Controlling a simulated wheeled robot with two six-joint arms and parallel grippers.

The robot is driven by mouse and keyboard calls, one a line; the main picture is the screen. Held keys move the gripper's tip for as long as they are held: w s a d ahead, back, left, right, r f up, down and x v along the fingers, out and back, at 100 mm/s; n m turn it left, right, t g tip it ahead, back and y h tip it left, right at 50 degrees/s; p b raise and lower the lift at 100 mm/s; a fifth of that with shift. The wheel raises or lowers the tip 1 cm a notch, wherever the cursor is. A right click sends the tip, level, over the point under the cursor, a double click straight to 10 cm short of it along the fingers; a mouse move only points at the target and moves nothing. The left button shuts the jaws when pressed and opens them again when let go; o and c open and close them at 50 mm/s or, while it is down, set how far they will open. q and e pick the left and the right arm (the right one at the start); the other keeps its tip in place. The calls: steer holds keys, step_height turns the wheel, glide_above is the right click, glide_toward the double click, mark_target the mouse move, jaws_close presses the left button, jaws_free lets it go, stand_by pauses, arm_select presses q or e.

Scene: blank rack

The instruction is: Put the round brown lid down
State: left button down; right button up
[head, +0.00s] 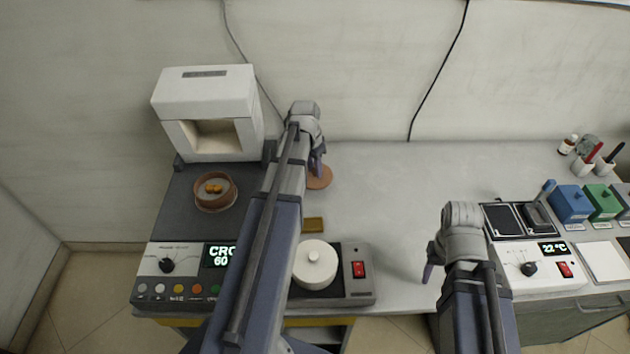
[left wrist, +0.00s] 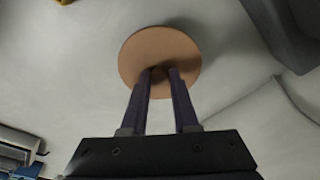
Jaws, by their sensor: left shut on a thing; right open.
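The round brown lid (head: 320,179) is at the back of the white table, partly hidden behind my left arm in the head view. My left gripper (head: 316,168) is shut on it from above. In the left wrist view the lid (left wrist: 150,52) is a flat disc, and both fingertips (left wrist: 163,72) meet near its middle, where the gripped part is hidden. A shadow lies at the fingers; I cannot tell whether the lid touches the table. My right gripper (head: 432,262) is open and empty over the table's front edge.
A brown round dish (head: 215,204) with orange pieces sits on the dark-topped device, before a white open-fronted box (head: 206,108). A white lidded pot (head: 315,266) stands on a unit with a red switch. The middle tabletop (head: 390,205) is clear.

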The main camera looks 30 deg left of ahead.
mark_target(314, 171)
arm_select(q)
steer(key=shift+f+b, duration=1.8)
steer(key=shift+b, duration=0.05)
arm_select(e)
steer(key=shift+f, duration=1.8)
arm_select(q)
steer(key=shift+f, duration=0.2)
arm_select(e)
steer(key=shift+f, duration=0.2)
arm_select(q)
steer(key=c, duration=0.7)
jaws_free()
steer(key=shift+r, duration=0.1)
arm_select(e)
steer(key=shift+r, duration=0.1)
arm_select(q)
steer(key=r+p, duration=0.4)
steer(key=s+r+p, duration=0.1)
steer(key=r+p, duration=0.7)
steer(key=shift+s+a+r, duration=0.1)
steer(key=shift+s+a, duration=0.1)
steer(key=shift+s, duration=0.2)
arm_select(e)
step_height(314, 171, up, 12)
